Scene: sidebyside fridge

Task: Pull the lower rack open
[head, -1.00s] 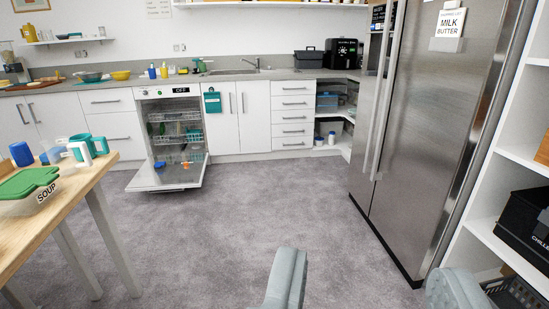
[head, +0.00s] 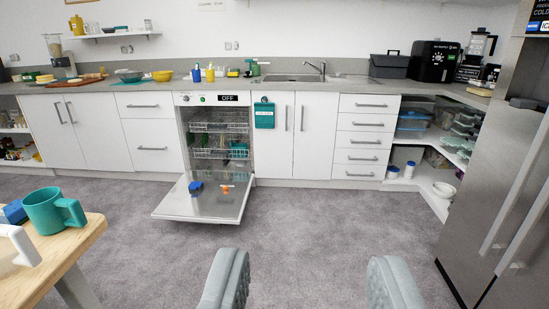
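The dishwasher (head: 217,97) stands under the counter, left of centre, with its door (head: 203,205) folded down open. Its lower rack (head: 219,170) sits inside the cavity, low down; its outline is hard to make out at this distance. Wire racks (head: 219,127) show above it, with a teal item in one. A blue item (head: 196,187) and an orange item (head: 227,188) lie at the inner part of the open door. My gripper (head: 302,285) is at the bottom of the view, open and empty, well short of the dishwasher.
A wooden table (head: 75,245) with a teal mug (head: 53,211) stands at the near left. The steel fridge (head: 500,190) stands at the right. Grey carpet (head: 320,220) lies clear between me and the dishwasher. Drawers (head: 362,136) and open corner shelves (head: 425,145) stand right of the dishwasher.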

